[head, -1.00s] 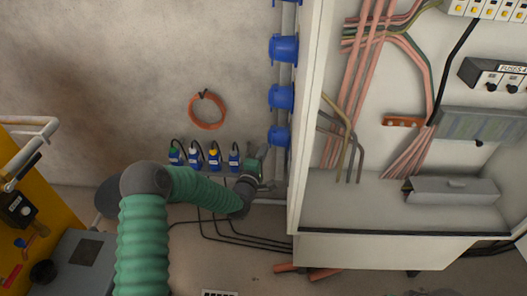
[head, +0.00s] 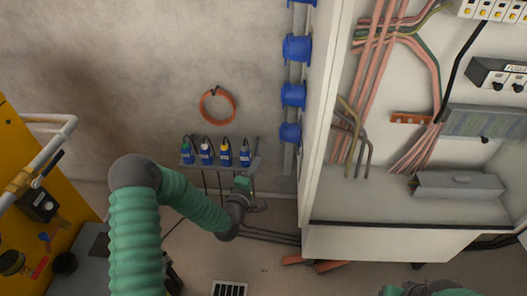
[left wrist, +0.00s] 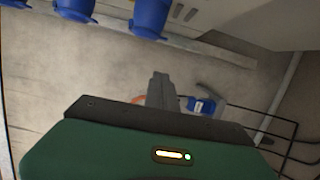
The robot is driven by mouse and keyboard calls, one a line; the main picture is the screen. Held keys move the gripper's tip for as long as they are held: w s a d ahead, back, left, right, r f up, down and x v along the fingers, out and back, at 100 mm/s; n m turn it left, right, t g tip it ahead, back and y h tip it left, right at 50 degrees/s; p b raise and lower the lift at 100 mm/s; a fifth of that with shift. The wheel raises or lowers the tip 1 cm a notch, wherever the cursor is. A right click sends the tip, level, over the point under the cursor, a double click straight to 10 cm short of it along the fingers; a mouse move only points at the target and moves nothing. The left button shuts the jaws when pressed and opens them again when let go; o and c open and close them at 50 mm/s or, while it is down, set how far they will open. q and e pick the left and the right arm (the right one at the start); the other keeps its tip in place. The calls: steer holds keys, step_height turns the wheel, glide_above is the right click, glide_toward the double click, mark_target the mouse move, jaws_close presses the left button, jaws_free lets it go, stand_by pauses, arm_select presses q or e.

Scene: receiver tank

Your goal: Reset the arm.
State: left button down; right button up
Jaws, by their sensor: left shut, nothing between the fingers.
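My left arm (head: 195,205), in green sleeves with dark joints, reaches in from the lower left of the head view. Its left gripper (head: 256,160) points up the wall, close to the right end of a row of blue plugs as seen in the picture. In the left wrist view the gripper's fingers (left wrist: 160,85) are together with nothing between them. One blue plug (left wrist: 202,105) shows just right of the fingers. A green part of what looks like my right arm (head: 435,288) shows at the bottom edge; its gripper is out of view.
An orange cable coil (head: 217,106) hangs above. Blue sockets (head: 293,95) run up beside the open electrical cabinet (head: 314,130). A yellow machine (head: 35,180) stands at left. A floor grate (head: 229,289) lies below.

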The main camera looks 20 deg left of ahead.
arm_select(q)
steer(key=s+d+f+m+g+h, duration=0.2)
steer(key=s+d+f+m+g, duration=0.2)
steer(key=s+d+m+g, duration=0.6)
steer(key=s+a+r+m+g+y, duration=0.1)
steer(key=s+a+m+g, duration=0.2)
steer(key=s, duration=0.6)
steer(key=s+a+r+m+g, duration=0.1)
steer(key=s+m+g, duration=0.1)
steer(key=s+m, duration=0.55)
step_height(320, 180, up, 29)
steer(key=s+n+p, duration=0.1)
steer(key=p, duration=2.7)
steer(key=shift+s+f, duration=0.15)
steer(key=shift+s, duration=0.25)
arm_select(e)
steer(key=w+v, duration=0.3)
steer(key=v, duration=1.1)
steer(key=w+r+v, duration=0.1)
steer(key=w+v, duration=0.2)
steer(key=v, duration=1.1)
steer(key=shift+w+a+r, duration=0.15)
steer(key=shift+w+a, duration=0.05)
steer(key=shift+a, duration=0.2)
arm_select(q)
steer(key=shift+d+n, duration=0.1)
steer(key=shift+n, duration=0.15)
